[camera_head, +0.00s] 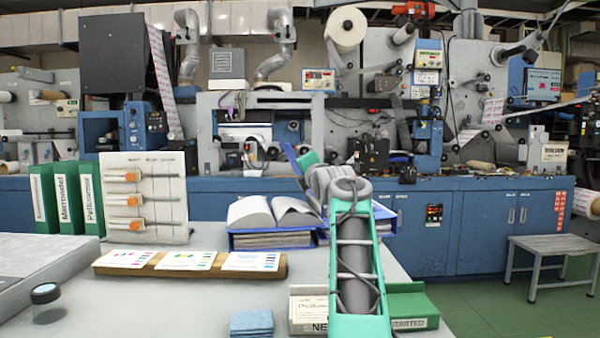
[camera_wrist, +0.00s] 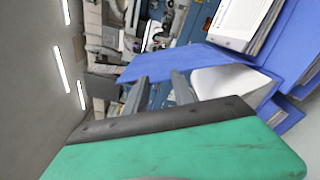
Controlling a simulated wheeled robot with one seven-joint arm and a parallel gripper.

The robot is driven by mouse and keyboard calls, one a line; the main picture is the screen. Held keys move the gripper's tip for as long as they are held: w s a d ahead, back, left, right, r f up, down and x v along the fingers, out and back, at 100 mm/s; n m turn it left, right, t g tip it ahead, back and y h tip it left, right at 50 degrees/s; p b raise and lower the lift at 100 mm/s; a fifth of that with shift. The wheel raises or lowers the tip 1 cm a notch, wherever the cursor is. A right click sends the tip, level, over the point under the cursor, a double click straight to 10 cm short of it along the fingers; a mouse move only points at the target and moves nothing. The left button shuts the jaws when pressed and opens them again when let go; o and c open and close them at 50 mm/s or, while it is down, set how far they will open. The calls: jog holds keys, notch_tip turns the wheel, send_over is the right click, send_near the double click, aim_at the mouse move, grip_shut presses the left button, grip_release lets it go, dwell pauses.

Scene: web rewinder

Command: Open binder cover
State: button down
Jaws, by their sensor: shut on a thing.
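In the head view an open blue binder (camera_head: 272,241) with white curved pages lies on the table, left of my arm. More blue binder shows right of my arm; my arm hides what lies between. A blue cover edge (camera_head: 291,153) stands up tilted beyond the pages. In the wrist view the blue cover (camera_wrist: 178,64) runs across the fingertips of my gripper (camera_wrist: 162,78), which is shut on it. White pages (camera_wrist: 228,80) and blue binder parts lie to the right there. My arm hides the fingertips in the head view.
Green binders (camera_head: 68,196) and a rack with orange-handled tools (camera_head: 145,215) stand at left. Machines stand behind.

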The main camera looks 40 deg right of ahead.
jog(key=shift+d+f, duration=0.1)
jog(key=c, duration=1.3)
grip_release()
jog(key=shift+o, duration=1.3)
jog(key=v, duration=0.8)
jog(key=shift+w, duration=0.1)
